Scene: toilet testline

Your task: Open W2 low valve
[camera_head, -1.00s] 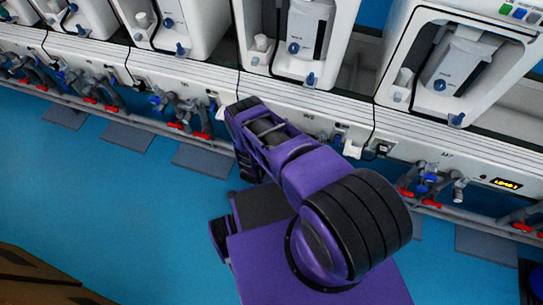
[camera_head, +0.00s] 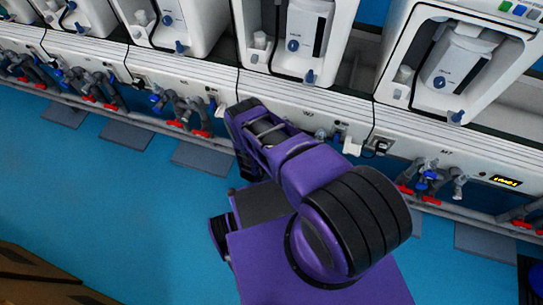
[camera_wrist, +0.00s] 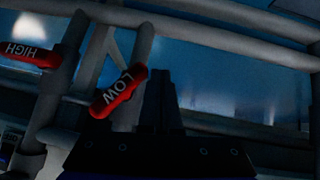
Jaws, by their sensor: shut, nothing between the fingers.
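In the wrist view, a red valve handle marked LOW (camera_wrist: 118,92) sits on a grey pipe and lies diagonally. My gripper (camera_wrist: 160,88) is shut and empty, its dark fingers just right of that handle. I cannot tell whether they touch it. A second red handle, marked HIGH (camera_wrist: 30,53), lies farther left, roughly level in the picture. In the head view, the W2 panel (camera_head: 290,110) is behind my purple arm, which hides its low valve and my gripper.
Grey pipes (camera_wrist: 225,38) cross above and to the right of the fingers in the wrist view. Neighbouring stations with red handles (camera_head: 190,128) stand left and right along the white bench. The blue floor (camera_head: 110,200) is clear at left.

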